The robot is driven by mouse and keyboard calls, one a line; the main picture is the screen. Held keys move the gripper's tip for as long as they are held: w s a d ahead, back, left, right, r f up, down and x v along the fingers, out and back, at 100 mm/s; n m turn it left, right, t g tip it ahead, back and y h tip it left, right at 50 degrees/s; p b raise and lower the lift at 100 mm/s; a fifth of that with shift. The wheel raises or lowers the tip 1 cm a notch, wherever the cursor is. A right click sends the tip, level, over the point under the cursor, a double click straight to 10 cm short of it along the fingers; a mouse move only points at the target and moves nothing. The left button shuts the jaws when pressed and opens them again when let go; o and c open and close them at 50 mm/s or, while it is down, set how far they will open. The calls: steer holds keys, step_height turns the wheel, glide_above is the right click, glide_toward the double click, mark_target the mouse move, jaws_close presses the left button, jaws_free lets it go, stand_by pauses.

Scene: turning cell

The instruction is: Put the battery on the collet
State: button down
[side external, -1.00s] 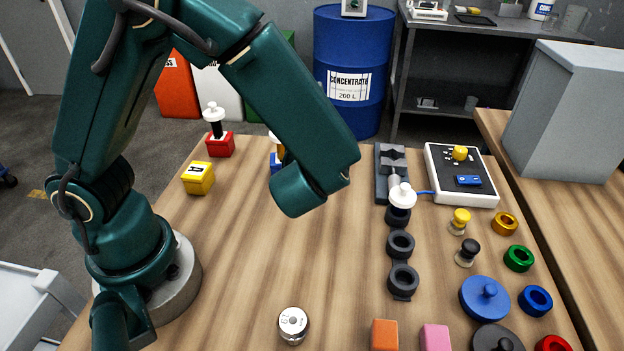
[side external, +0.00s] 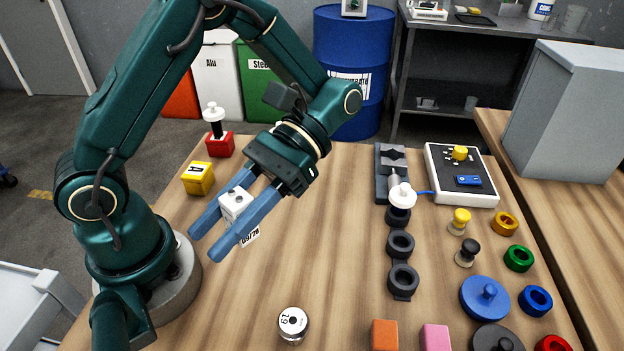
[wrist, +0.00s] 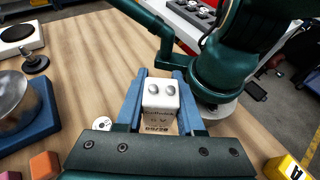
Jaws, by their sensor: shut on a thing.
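The battery is a white block with two round studs on one end. It shows in the side external view (side external: 234,205) and in the wrist view (wrist: 160,92). My gripper (side external: 204,246) is shut on it, with a blue finger on either side, and holds it above the table, tilted. A short round metal piece marked 19 (side external: 293,324), which looks like the collet, stands on the table at the front, to the right of and nearer than my gripper. It also shows in the wrist view (wrist: 102,123), partly hidden by my gripper. Its top is bare.
An orange block (side external: 384,335) and a pink block (side external: 435,338) lie right of the collet. A row of dark rings (side external: 400,243) stands behind them. A yellow block (side external: 198,179) and a red block (side external: 220,146) are at the back left. The table's middle is clear.

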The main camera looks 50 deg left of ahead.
steer(key=w+d+r+n+t+h, duration=0.2)
steer(key=w+d+r+n+h, duration=0.1)
steer(key=w+n+h, duration=0.15)
steer(key=n+t+h, duration=0.2)
steer(key=n+h, duration=0.1)
glide_above(286, 330)
steer(key=d, duration=0.2)
step_height(286, 330, down, 6)
steer(key=shift+s+a+f, duration=0.15)
steer(key=shift+f, duration=0.9)
steer(key=shift+s+a+f, duration=0.1)
steer(key=shift+s+f, duration=0.05)
steer(key=shift+f, duration=0.85)
steer(key=shift+f, duration=0.1)
steer(key=c, duration=0.5)
jaws_free()
